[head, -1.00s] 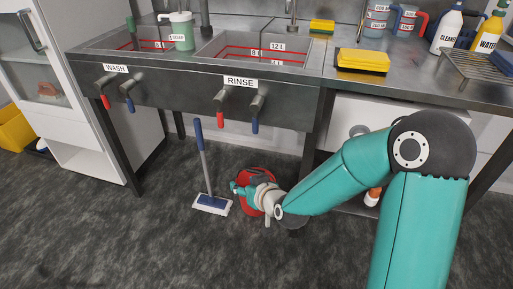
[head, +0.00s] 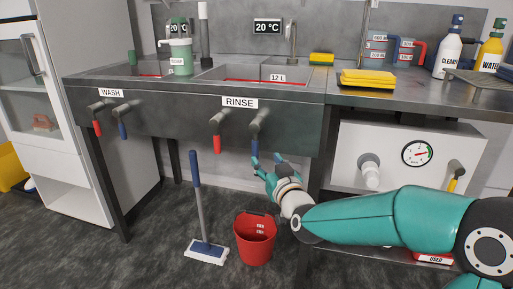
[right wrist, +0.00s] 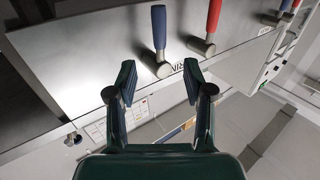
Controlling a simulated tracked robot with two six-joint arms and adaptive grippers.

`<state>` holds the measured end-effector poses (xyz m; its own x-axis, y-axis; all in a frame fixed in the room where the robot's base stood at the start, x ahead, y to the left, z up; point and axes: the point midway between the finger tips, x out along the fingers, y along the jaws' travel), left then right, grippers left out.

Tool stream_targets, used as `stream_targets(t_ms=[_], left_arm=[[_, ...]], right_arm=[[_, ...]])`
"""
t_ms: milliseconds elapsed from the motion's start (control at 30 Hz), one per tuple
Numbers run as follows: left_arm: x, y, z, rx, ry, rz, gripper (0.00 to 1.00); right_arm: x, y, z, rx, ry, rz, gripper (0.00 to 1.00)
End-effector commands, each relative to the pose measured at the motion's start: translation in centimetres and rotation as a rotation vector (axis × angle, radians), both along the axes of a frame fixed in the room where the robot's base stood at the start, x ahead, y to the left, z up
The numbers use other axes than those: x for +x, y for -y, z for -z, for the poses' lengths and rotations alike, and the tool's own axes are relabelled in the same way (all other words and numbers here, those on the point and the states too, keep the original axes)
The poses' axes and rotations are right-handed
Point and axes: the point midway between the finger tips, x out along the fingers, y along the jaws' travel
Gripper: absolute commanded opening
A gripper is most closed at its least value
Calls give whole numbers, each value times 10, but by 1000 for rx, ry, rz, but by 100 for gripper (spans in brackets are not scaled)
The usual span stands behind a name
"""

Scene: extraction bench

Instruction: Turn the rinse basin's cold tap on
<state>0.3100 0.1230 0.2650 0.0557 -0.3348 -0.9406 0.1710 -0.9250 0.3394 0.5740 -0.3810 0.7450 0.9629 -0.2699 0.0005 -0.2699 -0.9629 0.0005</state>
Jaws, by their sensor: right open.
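The rinse basin (head: 215,76) has a red-handled tap (head: 217,143) and, to its right, a blue-handled cold tap (head: 255,147), both under the RINSE label. Both handles hang down. My right gripper (head: 266,159) is open and empty just below the blue handle, its fingers pointing up. In the right wrist view, which is upside down, the blue handle (right wrist: 159,27) and its round valve body lie ahead of the gap between the open fingertips (right wrist: 160,76). I see no clear contact. The red handle (right wrist: 213,15) is farther right there. My left gripper is out of view.
The wash taps (head: 109,118) are to the left on the same front panel. A red bucket (head: 255,240) and a blue-and-white floor brush (head: 205,250) stand on the floor below. A table leg (head: 316,175) is right of my gripper. The floor at front left is clear.

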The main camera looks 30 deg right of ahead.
Motion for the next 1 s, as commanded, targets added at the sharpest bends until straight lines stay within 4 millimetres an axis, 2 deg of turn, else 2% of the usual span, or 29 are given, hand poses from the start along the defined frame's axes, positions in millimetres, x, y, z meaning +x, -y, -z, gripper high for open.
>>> stream_targets(t_ms=[33, 200, 500, 700, 967, 1000], left_arm=[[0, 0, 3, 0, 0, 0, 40], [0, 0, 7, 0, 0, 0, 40], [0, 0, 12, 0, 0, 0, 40], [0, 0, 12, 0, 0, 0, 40], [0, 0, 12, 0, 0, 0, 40], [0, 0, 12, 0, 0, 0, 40]], right_arm=[[12, 3, 2, 0, 0, 1, 52], [47, 13, 2, 1, 0, 0, 52], [91, 26, 1, 2, 1, 1, 52], [101, 29, 1, 2, 0, 1, 52], [101, 29, 0, 1, -1, 1, 52], [101, 29, 0, 1, -1, 1, 48]])
